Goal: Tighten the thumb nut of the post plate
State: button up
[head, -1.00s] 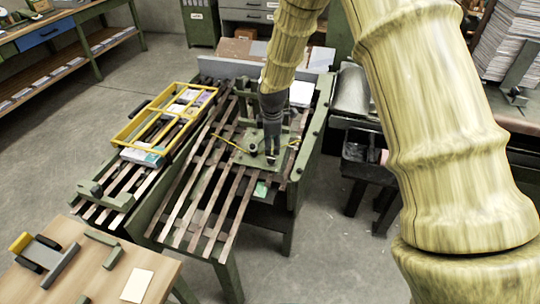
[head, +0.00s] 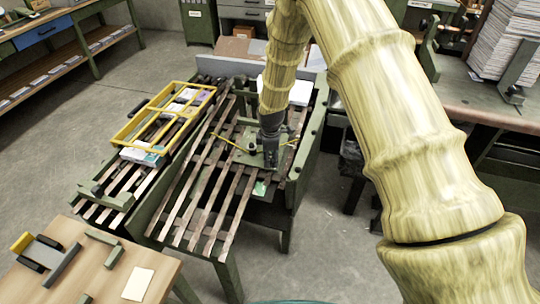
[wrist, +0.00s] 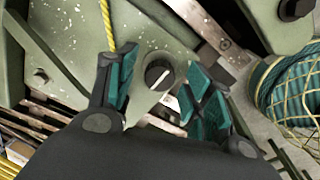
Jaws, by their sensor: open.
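The post plate (wrist: 155,38) is a pale green, chipped metal plate; in the head view (head: 243,158) it sits on the slatted bench, partly hidden by my gripper. The thumb nut (wrist: 158,74) appears to be the round black knob with a white line across its top, at the plate's edge. The white line is tilted, running from lower left to upper right. My gripper (wrist: 160,78) is open, its teal-padded fingers on either side of the knob with visible gaps. In the head view my gripper (head: 271,152) points down over the plate; the knob there cannot be told apart.
Yellow cord (wrist: 57,47) runs beside the plate. A teal roll in yellow netting (wrist: 290,88) lies right of my fingers in the wrist view. A yellow-framed tray (head: 126,136) stands left on the slats. A wooden table (head: 105,284) is at front left.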

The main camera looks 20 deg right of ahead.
jog(key=shift+c, duration=0.2)
jog(key=c, duration=1)
jog(key=shift+m, duration=0.4)
jog(key=m, duration=0.3)
jog(key=shift+m, duration=0.3)
jog(key=m, duration=0.4)
jog(key=shift+m+p, duration=0.3)
jog(key=m, duration=0.4)
jog(key=shift+a+m+t+h, duration=0.1)
jog(key=shift+m+t+h, duration=0.2)
jog(key=shift+m, duration=2.2)
